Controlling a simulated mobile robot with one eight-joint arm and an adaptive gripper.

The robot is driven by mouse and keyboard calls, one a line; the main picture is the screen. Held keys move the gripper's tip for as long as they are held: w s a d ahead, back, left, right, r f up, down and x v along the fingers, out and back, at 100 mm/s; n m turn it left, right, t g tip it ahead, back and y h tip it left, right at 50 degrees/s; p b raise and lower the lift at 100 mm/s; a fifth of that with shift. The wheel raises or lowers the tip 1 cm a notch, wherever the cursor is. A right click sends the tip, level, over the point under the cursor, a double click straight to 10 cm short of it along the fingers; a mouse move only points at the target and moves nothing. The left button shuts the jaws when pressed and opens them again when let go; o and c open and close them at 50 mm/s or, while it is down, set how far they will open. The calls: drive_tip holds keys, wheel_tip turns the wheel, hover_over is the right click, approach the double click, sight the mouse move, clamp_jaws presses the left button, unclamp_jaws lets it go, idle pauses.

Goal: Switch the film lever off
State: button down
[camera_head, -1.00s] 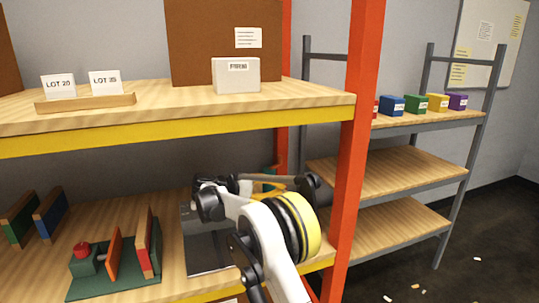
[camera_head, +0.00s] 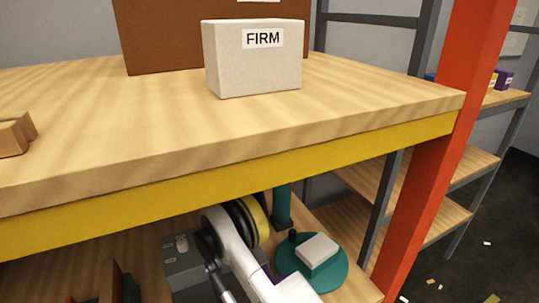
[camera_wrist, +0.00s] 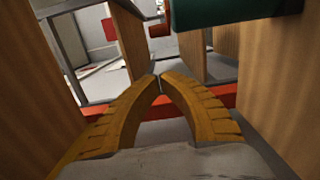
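No part is plainly the film lever. In the head view, a grey unit (camera_head: 178,268) on the lower shelf carries a small pale knob-like piece (camera_head: 182,243). My white and black arm hides the unit's right side. In the wrist view, the two yellow fingers of my gripper (camera_wrist: 160,79) converge and their tips meet, with nothing seen held. The fingers point between two wooden panels, and a dark teal cylinder (camera_wrist: 232,12) lies beyond them at the top. The gripper itself is hidden in the head view.
A white box labelled FIRM (camera_head: 253,58) stands on the upper shelf, whose yellow front beam (camera_head: 150,192) runs above my arm. A round teal base (camera_head: 338,275) with a white block and black knob stands right of my arm. An orange-red post (camera_head: 440,160) bounds the right.

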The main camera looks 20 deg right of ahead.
drive_tip(key=s+d+b, duration=0.3)
drive_tip(key=d+b, duration=0.1)
drive_tip(key=d, duration=0.8)
drive_tip(key=shift+s+d+b, duration=0.35)
drive_tip(key=shift+s+b, duration=0.05)
drive_tip(key=shift+r, duration=0.1)
